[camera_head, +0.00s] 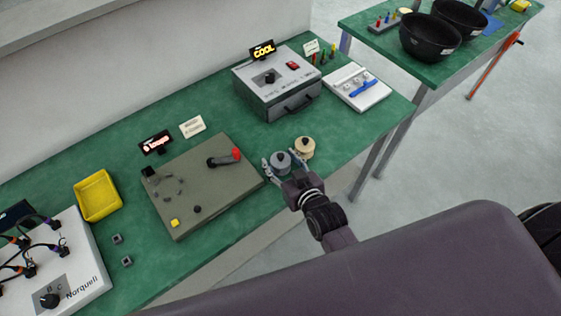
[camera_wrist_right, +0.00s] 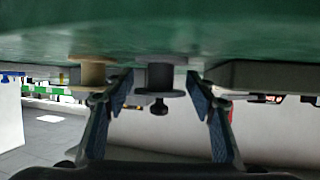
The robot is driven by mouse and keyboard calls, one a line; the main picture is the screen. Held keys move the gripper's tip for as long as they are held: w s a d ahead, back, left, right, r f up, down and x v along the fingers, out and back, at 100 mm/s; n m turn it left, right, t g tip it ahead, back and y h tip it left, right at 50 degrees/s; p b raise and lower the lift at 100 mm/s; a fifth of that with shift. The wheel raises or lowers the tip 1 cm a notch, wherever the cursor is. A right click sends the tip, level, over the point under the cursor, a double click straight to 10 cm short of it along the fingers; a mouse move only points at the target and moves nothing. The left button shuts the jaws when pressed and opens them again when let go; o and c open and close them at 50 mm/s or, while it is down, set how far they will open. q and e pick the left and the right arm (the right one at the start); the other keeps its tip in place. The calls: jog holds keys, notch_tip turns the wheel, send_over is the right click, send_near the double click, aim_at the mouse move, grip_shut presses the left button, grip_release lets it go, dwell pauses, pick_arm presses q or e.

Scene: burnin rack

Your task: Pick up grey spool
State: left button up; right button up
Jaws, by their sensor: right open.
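The grey spool (camera_head: 281,163) stands on the green table near its front edge, right of the olive panel. My right gripper (camera_head: 284,169) is open, with one finger on either side of the grey spool. In the right wrist view, which looks upside down, the grey spool (camera_wrist_right: 160,77) with its dark knob sits between the two open fingers (camera_wrist_right: 160,90), with visible gaps to both. My left gripper is not in view.
A tan spool (camera_head: 305,147) stands just behind and right of the grey one, close to the right finger; it also shows in the wrist view (camera_wrist_right: 93,73). The olive panel (camera_head: 190,205) with a red-tipped lever lies to the left. A grey oven-like box (camera_head: 290,103) stands behind.

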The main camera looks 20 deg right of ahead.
jog(key=c, duration=0.9)
jog(key=shift+r, duration=0.15)
jog(key=shift+c, duration=0.2)
